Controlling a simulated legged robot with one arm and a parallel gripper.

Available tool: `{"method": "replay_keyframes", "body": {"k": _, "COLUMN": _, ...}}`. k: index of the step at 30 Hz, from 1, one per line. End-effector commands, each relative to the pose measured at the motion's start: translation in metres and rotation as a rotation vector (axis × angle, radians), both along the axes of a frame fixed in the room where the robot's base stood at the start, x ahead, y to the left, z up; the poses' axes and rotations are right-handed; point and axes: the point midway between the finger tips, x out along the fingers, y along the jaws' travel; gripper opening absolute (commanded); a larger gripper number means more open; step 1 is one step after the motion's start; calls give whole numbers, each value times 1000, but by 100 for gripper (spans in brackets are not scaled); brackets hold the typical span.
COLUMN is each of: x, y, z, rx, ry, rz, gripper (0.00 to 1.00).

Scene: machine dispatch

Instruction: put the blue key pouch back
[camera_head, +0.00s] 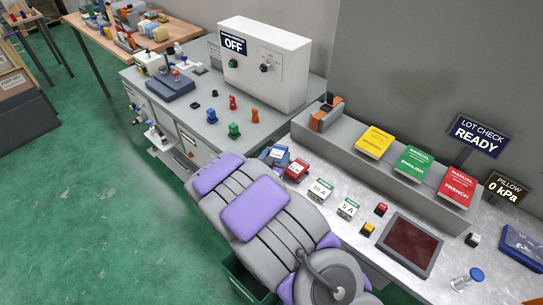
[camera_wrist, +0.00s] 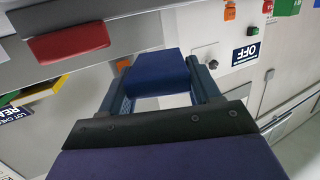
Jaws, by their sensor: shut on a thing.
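The blue key pouch (camera_wrist: 160,70) is a dark blue block between the two fingers of my gripper (camera_wrist: 160,88) in the wrist view. My gripper is shut on it. In the head view the blue pouch (camera_head: 277,152) shows just beyond the end of my arm, by the left end of the bench. My arm hides most of the gripper there. I cannot tell whether the pouch touches the bench. A red pouch (camera_head: 297,169) lies close to its right. It also shows in the wrist view (camera_wrist: 68,40), apart from the gripper.
The metal bench (camera_head: 330,181) holds the 10 A card (camera_head: 320,188), the 5 A card (camera_head: 348,207), and a dark red tray (camera_head: 411,245). Manuals stand on the grey ledge behind. Green floor is open.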

Motion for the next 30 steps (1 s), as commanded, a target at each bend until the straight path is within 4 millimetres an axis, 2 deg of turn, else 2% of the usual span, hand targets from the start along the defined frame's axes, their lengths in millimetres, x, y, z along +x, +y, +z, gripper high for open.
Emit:
{"method": "replay_keyframes", "body": {"k": 3, "x": 23, "y": 7, "z": -4, "rx": 5, "ry": 0, "rz": -3, "gripper": 27}}
{"method": "replay_keyframes", "body": {"k": 9, "x": 44, "y": 12, "z": -5, "rx": 5, "ry": 0, "rz": -2, "gripper": 27}}
{"method": "replay_keyframes", "body": {"k": 14, "x": 47, "y": 14, "z": -9, "rx": 1, "ry": 2, "rz": -1, "gripper": 27}}
{"method": "replay_keyframes", "body": {"k": 21, "x": 47, "y": 18, "z": -39, "rx": 1, "ry": 0, "rz": 0, "gripper": 27}}
{"method": "replay_keyframes", "body": {"k": 30, "x": 47, "y": 16, "z": -40, "rx": 2, "ry": 0, "rz": 0, "gripper": 27}}
